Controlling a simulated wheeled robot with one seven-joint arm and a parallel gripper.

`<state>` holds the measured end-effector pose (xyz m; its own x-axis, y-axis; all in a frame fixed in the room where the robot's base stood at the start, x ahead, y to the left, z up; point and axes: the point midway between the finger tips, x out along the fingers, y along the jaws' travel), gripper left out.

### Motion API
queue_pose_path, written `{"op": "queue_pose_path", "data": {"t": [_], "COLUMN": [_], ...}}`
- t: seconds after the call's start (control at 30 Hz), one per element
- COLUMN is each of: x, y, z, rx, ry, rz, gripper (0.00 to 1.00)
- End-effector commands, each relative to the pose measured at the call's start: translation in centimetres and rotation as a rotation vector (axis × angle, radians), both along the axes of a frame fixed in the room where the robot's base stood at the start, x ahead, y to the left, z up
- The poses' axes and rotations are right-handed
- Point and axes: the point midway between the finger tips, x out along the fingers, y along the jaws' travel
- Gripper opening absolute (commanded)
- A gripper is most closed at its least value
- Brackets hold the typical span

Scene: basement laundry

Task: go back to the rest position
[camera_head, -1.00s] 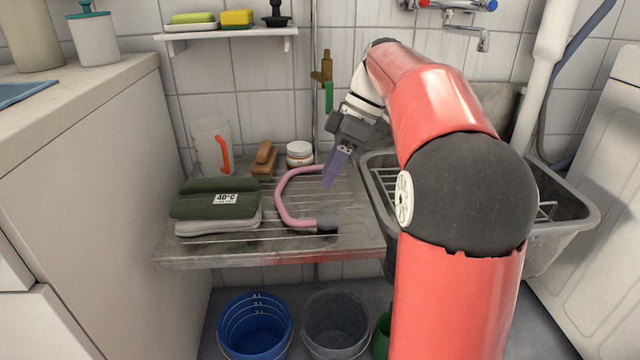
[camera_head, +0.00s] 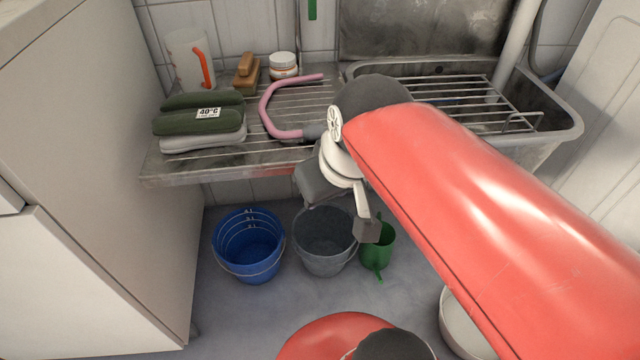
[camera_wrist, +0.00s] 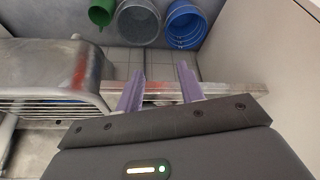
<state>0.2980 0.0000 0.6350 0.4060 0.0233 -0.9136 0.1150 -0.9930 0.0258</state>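My gripper (camera_wrist: 160,82) shows in the wrist view as two purple fingers held apart, with nothing between them. In the head view my arm is folded in front of the sink, and its wrist end hangs near the front edge of the draining board (camera_head: 225,172). The fingertips cannot be made out there. The wrist view looks over the board's front edge to the floor.
Below are a blue bucket (camera_head: 248,245), a grey bucket (camera_head: 325,250) and a green watering can (camera_head: 378,250). The sink basin (camera_head: 565,125) is right.

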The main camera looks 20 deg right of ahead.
Motion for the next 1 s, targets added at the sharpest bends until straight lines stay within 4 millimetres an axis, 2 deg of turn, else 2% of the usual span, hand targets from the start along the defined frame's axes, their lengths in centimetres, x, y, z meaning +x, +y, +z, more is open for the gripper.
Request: {"op": "queue_pose_path", "data": {"t": [0.07, 0.2, 0.5, 0.63, 0.87, 1.0], "x": [-1.3, -2.1, -2.2, -2.2, -2.2, -2.2], "y": [0.1, 0.1, 0.0, 0.0, 0.1, 0.1], "z": [-1.3, -2.4, -2.4, -0.9, 4.0, 4.3], "rx": [0.011, 0.026, 0.03, 0.03, 0.03, 0.03], "ry": [-0.039, -0.072, -0.073, -0.073, -0.073, -0.073], "rz": [-0.053, -0.107, -0.115, -0.115, -0.115, -0.115], "gripper": [0.38, 0.38, 0.38, 0.38, 0.38, 0.38]}}
